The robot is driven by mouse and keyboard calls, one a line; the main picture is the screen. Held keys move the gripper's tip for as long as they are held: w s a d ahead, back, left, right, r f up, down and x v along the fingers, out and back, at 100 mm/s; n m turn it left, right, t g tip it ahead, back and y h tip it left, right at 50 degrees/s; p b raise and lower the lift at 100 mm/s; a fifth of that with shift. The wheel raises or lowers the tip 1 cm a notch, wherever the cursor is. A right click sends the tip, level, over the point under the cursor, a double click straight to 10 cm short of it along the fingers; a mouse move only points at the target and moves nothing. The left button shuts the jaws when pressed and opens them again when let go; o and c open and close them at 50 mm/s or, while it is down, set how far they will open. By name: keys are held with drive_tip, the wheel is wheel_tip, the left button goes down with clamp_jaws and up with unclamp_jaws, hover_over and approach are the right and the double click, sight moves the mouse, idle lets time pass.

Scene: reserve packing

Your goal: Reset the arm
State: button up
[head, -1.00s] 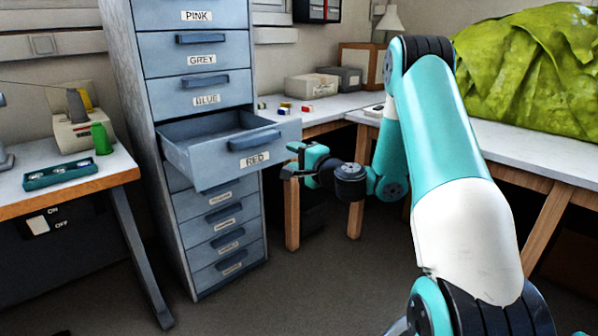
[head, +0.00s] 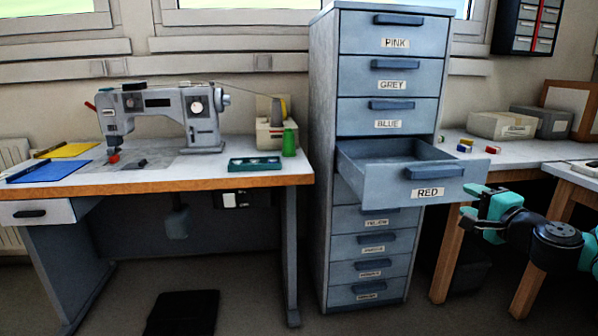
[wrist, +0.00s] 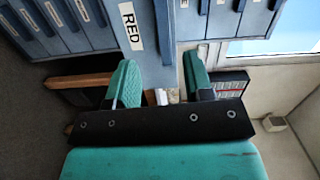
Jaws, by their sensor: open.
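My gripper (head: 476,210) is at the right in the head view, just right of the pulled-out drawer labelled RED (head: 428,185). Its jaws are open, and I see nothing held between them. In the wrist view my gripper's two teal fingers (wrist: 163,88) stand apart, with the RED drawer front (wrist: 160,35) close ahead. I cannot tell whether a finger touches the drawer. The open drawer's visible inside looks empty. The forearm runs off the right edge of the head view.
The grey drawer cabinet (head: 322,130) stands in the middle, its other drawers shut. A sewing table (head: 215,184) with a sewing machine (head: 165,112) is at left. A bench (head: 520,160) with boxes and small coloured spools is behind my gripper. A black pedal (head: 183,313) lies on the floor.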

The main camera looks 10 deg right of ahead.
drive_tip(key=s+a+r+n+g+y, duration=0.1)
drive_tip(key=s+a+n+g+y, duration=0.2)
drive_tip(key=a+n, duration=0.35)
drive_tip(key=s+a+r+n+g+y, duration=0.1)
drive_tip(key=s+a+n+g+y, duration=0.15)
drive_tip(key=a, duration=0.75)
drive_tip(key=s+a+r+n+g+y, duration=0.1)
drive_tip(key=s+a+n+g+y, duration=0.15)
drive_tip(key=a+n+g, duration=0.4)
drive_tip(key=s+a+f+n+g+h, duration=0.1)
drive_tip(key=s+a+n+g+h, duration=0.25)
drive_tip(key=s, duration=0.75)
drive_tip(key=s+a+n+g+h, duration=0.2)
drive_tip(key=s+n+h, duration=0.15)
drive_tip(key=s, duration=0.75)
wheel_tip(320, 180, up, 22)
drive_tip(key=p, duration=2.2)
drive_tip(key=shift+d+y, duration=0.15)
drive_tip(key=shift+y, duration=0.25)
drive_tip(key=shift+c, duration=0.2)
drive_tip(key=shift+n, duration=0.25)
drive_tip(key=shift+c, duration=0.2)
